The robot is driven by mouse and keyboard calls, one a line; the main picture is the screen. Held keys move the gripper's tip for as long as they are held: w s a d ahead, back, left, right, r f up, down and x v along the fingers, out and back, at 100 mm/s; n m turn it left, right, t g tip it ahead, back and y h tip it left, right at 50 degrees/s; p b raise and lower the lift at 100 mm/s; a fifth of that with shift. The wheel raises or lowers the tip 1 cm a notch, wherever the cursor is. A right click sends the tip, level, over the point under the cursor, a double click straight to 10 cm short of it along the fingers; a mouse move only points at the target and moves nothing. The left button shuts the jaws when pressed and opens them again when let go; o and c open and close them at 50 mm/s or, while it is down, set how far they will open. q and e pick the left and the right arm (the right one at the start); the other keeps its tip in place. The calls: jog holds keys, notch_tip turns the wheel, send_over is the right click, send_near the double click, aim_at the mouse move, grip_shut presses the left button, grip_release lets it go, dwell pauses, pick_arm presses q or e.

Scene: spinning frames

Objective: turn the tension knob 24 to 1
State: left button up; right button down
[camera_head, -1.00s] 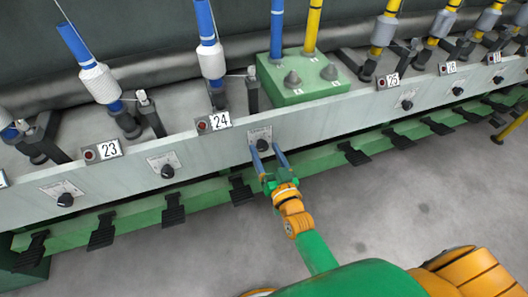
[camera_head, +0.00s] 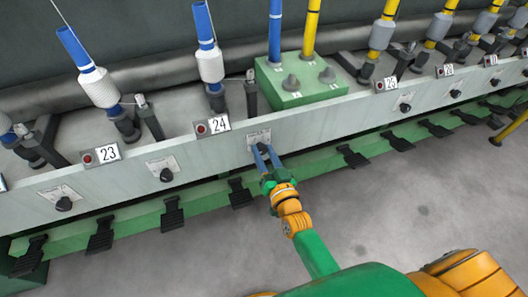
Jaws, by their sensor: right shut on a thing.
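The number plate 24 (camera_head: 219,125) is on the pale front rail, with a small red lamp at its left. To its right a dark tension knob (camera_head: 263,143) sits below a small white dial plate (camera_head: 258,135). My right gripper (camera_head: 264,149) reaches up from below, and its two blue fingers are shut on this knob. The fingers cover much of the knob, so I cannot read its pointer or the scale marks. My left gripper is not in view.
Similar knobs sit along the rail, such as the one right of plate 23 (camera_head: 166,174) and one further right (camera_head: 405,107). Black pedals (camera_head: 240,193) stick out from the green lower beam. The grey floor in front is clear.

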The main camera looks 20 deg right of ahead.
jog(key=shift+m, duration=1.1)
jog(key=shift+m+p, duration=0.3)
jog(key=shift+m, duration=0.6)
jog(key=shift+f+m, duration=0.1)
jog(key=shift+m, duration=1)
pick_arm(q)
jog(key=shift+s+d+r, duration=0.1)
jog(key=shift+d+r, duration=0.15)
pick_arm(e)
jog(key=shift+m, duration=1.3)
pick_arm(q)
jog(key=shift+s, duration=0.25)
pick_arm(e)
jog(key=shift+c, duration=2.4)
grip_release()
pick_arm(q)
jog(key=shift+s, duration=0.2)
